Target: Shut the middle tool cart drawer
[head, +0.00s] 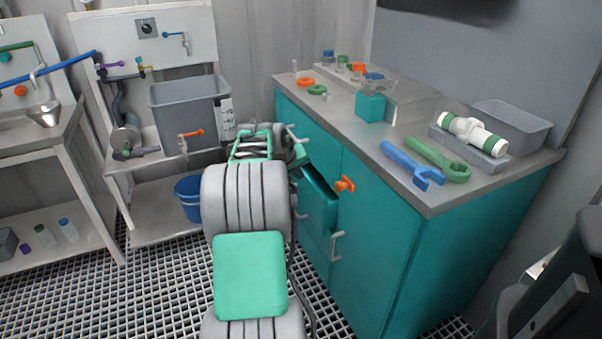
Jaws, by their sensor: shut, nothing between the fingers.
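The teal tool cart (374,235) stands right of centre with a grey top. Its middle drawer (318,208) stands out from the front, partly open, and my arm covers some of its left side. My gripper (300,154) is at the far end of my arm, by the upper left of the drawer. It is shut and empty. The wrist hides part of it, and I cannot tell whether it touches the drawer front. A pale handle (296,134) shows just above it.
An orange knob (345,184) and a grey handle (336,245) stick out of the cart front right of the drawer. Wrenches (412,167), a white pipe piece (473,134) and a grey bin (512,127) are on top. A sink bench (180,225) with a blue bucket (188,197) stands left.

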